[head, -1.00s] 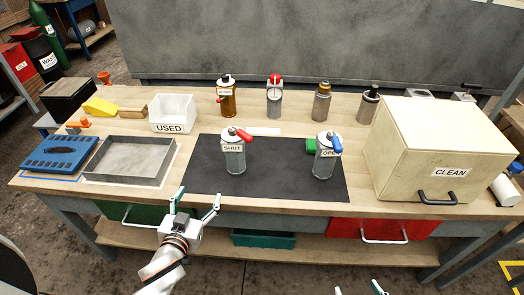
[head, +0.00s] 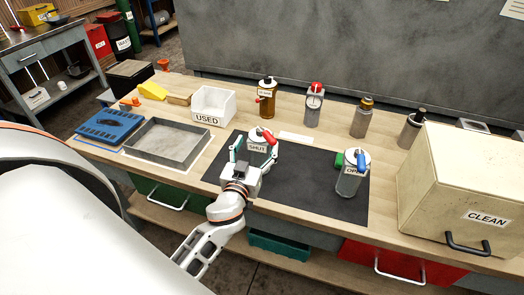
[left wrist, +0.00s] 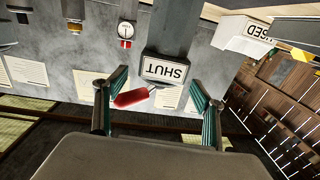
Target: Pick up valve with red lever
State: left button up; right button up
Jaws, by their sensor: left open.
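The valve with the red lever (head: 259,147) is a grey cylinder labelled SHUT, upright on the black mat (head: 302,190). Its red lever (head: 270,137) sticks out at the top. My left gripper (head: 253,153) is open in front of it, hiding its lower part. In the left wrist view the picture is upside down. The red lever (left wrist: 132,97) and the SHUT label (left wrist: 165,70) appear between the two spread fingers of my left gripper (left wrist: 157,90). I cannot tell whether either finger touches the valve. My right gripper is out of view.
A similar valve with a blue lever (head: 351,174), labelled OPEN, stands right on the mat beside a green block. Several bottles stand behind. The white USED bin (head: 213,106) and grey tray (head: 166,145) are left; the CLEAN box (head: 460,190) is right.

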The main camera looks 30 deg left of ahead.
aim_at(260, 136)
pick_arm(q)
jog(key=p+x, duration=0.1)
jog(key=x, duration=0.4)
jog(key=shift+s+a+f, duration=0.1)
jog(key=shift+f, duration=0.1)
grip_shut()
jog(key=shift+r, duration=0.15)
